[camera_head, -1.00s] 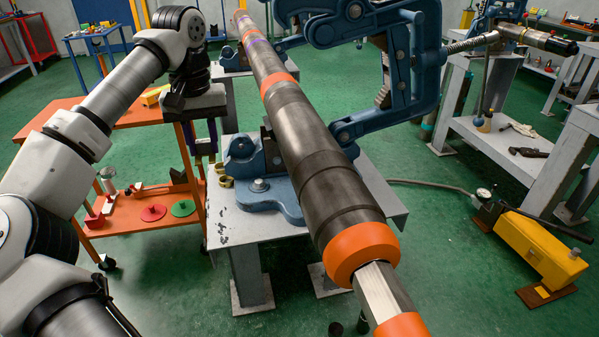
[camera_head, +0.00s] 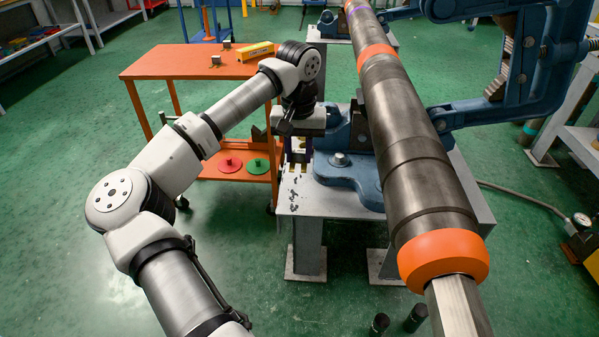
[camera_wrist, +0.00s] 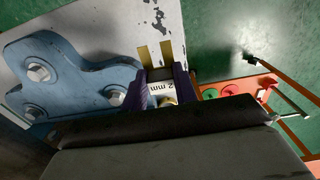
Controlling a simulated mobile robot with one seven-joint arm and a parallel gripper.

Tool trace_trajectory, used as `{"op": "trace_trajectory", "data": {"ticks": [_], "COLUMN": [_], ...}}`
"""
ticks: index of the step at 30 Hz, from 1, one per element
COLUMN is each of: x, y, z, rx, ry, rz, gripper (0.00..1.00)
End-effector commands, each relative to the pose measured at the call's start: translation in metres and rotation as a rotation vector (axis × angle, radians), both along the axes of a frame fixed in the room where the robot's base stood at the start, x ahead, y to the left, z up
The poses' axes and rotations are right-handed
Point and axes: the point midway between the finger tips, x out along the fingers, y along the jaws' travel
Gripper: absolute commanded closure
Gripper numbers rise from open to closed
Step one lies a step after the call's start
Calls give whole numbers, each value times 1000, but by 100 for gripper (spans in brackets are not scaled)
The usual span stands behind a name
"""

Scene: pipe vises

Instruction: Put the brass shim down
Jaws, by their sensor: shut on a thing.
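My gripper (camera_wrist: 163,74) is shut on the brass shim (camera_wrist: 166,54). In the wrist view, two straight brass strips extend past the purple fingers, over the grey worn top of the vise stand (camera_wrist: 115,28). A pale "2 mm" label and a small brass-coloured round part show between the fingers. In the head view, my gripper (camera_head: 298,152) points down at the left edge of the stand top (camera_head: 360,200), left of the blue vise base (camera_head: 345,177). Brass shows small at the fingertips. I cannot tell whether the shim touches the surface.
A long dark pipe (camera_head: 415,150) with orange collars runs above the stand, right of my gripper. An orange cart (camera_head: 170,62) stands behind on the left, with red and green discs on its lower shelf. Green floor is open at the left.

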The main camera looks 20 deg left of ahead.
Motion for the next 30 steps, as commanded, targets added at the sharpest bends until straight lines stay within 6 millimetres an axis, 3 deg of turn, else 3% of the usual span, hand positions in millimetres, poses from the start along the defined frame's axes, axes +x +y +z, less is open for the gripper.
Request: {"op": "trace_trajectory", "data": {"ticks": [8, 15, 26, 27, 30], "x": [0, 0, 0, 0, 0], "y": [0, 0, 0, 0, 0], "z": [-25, -58, -64, -64, -63], "rx": [-1, -1, 0, 0, 0], "ry": [1, 1, -1, -1, 0], "rz": [0, 0, 0, 0, 0], "gripper": [94, 94, 94, 69, 62]}}
